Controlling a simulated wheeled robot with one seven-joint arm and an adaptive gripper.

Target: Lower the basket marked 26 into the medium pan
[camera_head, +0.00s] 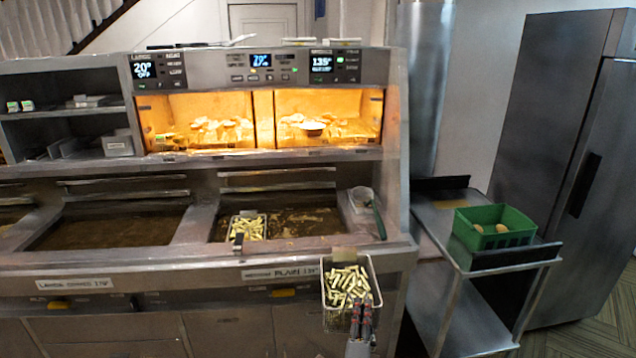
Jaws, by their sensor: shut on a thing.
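A wire basket (328,290) full of pale fries hangs in front of the fryer's front edge, near its right end. A small tag (344,253) stands at its back rim, but I cannot read a number on it. My gripper (362,305) is shut on the near side of this basket, and its fingers hide part of that side. The right-hand oil pan (300,222) lies behind the basket; the label (290,272) below it is only partly legible and seems to begin with "medium". The held basket is outside that pan.
Another basket of fries (247,228) sits in the right-hand pan's left part. A wider pan (110,232) is to the left. A green crate (495,240) stands on the side cart (440,222).

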